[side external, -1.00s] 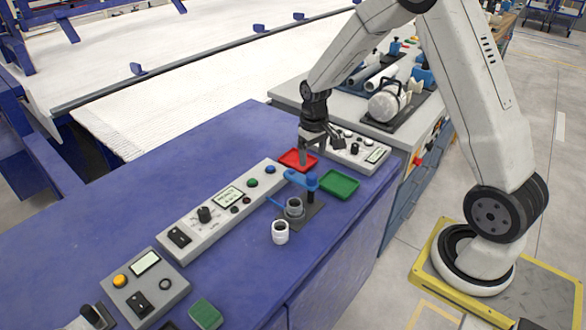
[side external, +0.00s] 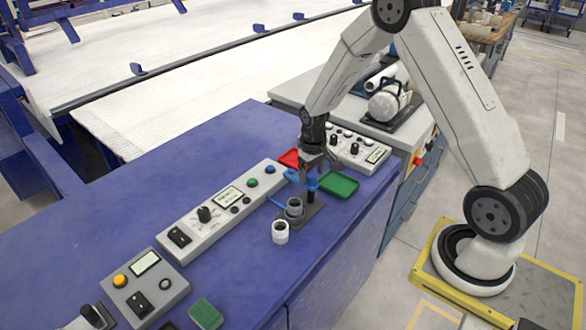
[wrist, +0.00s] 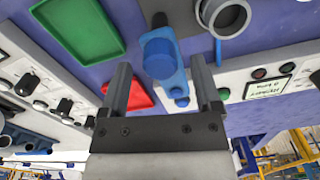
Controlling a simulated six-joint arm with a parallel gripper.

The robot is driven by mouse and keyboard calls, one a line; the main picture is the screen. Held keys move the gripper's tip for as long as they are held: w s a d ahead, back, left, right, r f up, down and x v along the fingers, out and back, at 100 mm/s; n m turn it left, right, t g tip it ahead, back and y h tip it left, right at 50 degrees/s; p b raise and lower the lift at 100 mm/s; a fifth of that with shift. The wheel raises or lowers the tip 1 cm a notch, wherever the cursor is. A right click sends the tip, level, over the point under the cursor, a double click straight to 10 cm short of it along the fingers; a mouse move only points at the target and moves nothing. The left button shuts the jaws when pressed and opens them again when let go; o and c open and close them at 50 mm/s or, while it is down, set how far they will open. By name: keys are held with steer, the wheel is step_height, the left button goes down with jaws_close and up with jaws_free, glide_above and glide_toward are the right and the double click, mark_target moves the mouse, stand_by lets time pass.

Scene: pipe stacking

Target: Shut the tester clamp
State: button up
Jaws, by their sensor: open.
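The tester clamp (side external: 301,180) has a blue arm on a dark post and stands on a dark base plate behind a grey pipe fitting (side external: 295,207). In the wrist view the blue clamp arm (wrist: 161,60) lies between my fingers, and the grey fitting (wrist: 228,17) is beside it at the upper right. My gripper (side external: 315,168) is right over the clamp, fingers open and pointing down; in the wrist view its fingers (wrist: 160,85) stand apart on either side of the blue arm. I cannot tell whether a finger touches it.
A white fitting (side external: 280,232) stands just in front of the base plate. A green tray (side external: 340,185) and a red tray (side external: 290,157) are close to the gripper. A long control panel (side external: 222,205) runs to the left.

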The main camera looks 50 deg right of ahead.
steer(key=shift+f, duration=0.7)
jaws_close()
stand_by(1.1)
